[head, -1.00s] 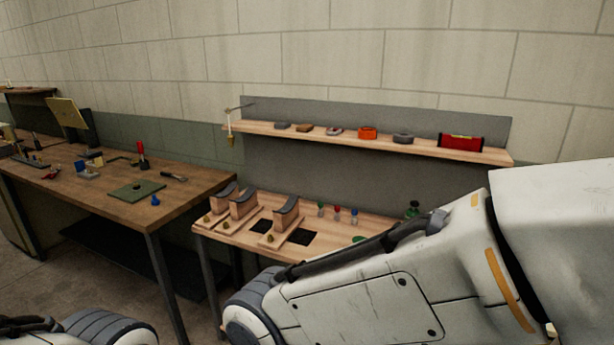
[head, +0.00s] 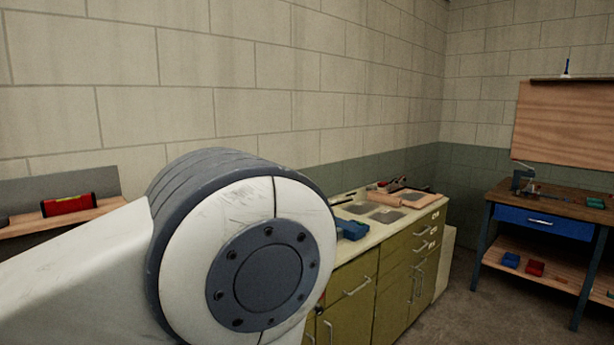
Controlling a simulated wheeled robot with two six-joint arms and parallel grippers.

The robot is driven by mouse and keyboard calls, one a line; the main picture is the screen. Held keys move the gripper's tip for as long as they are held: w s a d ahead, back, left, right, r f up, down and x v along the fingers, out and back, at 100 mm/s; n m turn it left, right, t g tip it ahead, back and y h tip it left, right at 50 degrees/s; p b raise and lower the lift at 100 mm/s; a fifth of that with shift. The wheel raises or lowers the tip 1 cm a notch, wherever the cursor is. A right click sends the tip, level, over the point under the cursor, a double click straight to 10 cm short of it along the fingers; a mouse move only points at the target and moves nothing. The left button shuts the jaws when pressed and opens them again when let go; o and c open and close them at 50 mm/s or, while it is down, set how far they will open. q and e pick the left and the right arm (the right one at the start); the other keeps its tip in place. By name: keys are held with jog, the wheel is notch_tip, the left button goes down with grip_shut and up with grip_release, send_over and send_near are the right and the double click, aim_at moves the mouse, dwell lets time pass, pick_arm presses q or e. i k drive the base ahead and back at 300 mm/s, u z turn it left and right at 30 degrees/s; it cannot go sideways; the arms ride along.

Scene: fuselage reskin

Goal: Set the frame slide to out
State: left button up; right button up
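I cannot make out a frame slide in the head view. A large white arm link of mine with a grey round joint fills the lower left and middle and hides part of the benches behind it. Neither of my grippers is in view.
An olive cabinet bench (head: 375,294) with a pale top runs along the wall, bearing a blue bin (head: 352,230). At right stands a workbench with a blue drawer (head: 540,222). A red case (head: 69,205) sits on a wooden shelf (head: 60,224) at left. Grey floor shows between the benches.

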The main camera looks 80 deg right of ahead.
aim_at(530, 190)
jog(key=z, duration=0.5)
jog(key=k, duration=0.8)
jog(key=z, duration=1.2)
jog(key=i, duration=0.65)
jog(key=z, duration=1.75)
jog(key=i, duration=0.8)
jog(key=z, duration=0.75)
jog(key=i, duration=3.1)
jog(key=z, duration=0.1)
